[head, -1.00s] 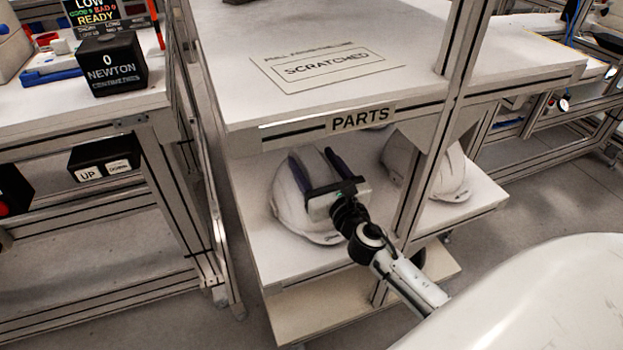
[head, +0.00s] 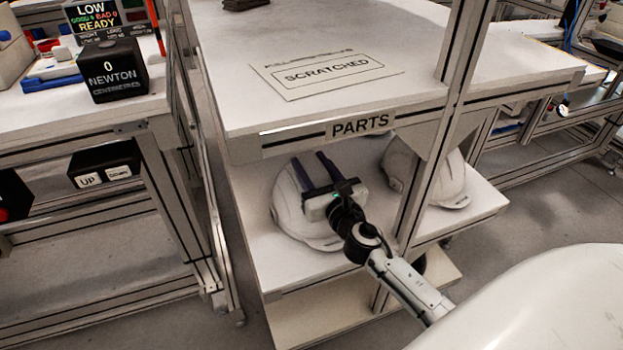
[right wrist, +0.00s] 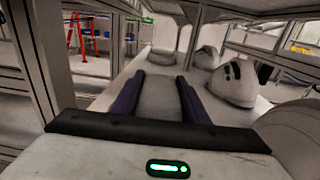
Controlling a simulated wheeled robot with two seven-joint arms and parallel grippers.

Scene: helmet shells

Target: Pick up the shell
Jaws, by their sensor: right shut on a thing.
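A white helmet shell (head: 288,212) sits on the shelf under the PARTS label, at the left of the shelf post. My right gripper (head: 309,160) reaches in over it, with its two dark fingers shut on the shell. The fingers hide part of the shell. In the right wrist view the fingers (right wrist: 160,78) point forward, a pale grey surface between them; I cannot tell there where the held shell's edge lies. My left gripper is not in view.
A second white shell (head: 436,172) lies right of the first, partly behind the post (head: 425,190). The upper shelf (head: 330,30), with a SCRATCHED sign (head: 325,75), lies above my gripper. More shells (right wrist: 235,84) stand along the shelf in the right wrist view.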

